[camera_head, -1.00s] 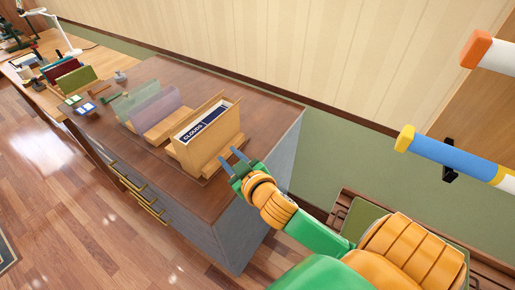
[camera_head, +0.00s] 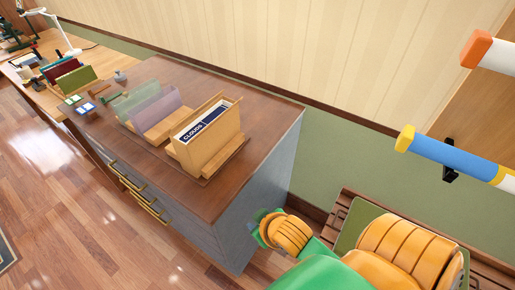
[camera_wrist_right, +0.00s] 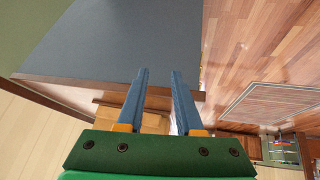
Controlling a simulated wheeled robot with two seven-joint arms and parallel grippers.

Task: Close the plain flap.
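A pale wooden box (camera_head: 212,145) stands on the dark brown cabinet top (camera_head: 255,95), with a dark blue card or book reading "CLOUDS" (camera_head: 203,124) in it. A low plain wooden ledge (camera_head: 228,160) runs along its right side; I cannot tell whether this is the plain flap. My right gripper (camera_head: 262,228) is beside the cabinet's grey end, below the top, apart from the box. In the right wrist view my right gripper (camera_wrist_right: 160,75) is open and empty, with pale wood (camera_wrist_right: 125,117) partly hidden behind its fingers. My left gripper is out of view.
Translucent purple (camera_head: 156,108) and green (camera_head: 133,102) panels stand left of the box. The grey cabinet end (camera_head: 265,170) is close to my right gripper. A blue, white and yellow bar (camera_head: 450,155) is at right. Floor in front is clear.

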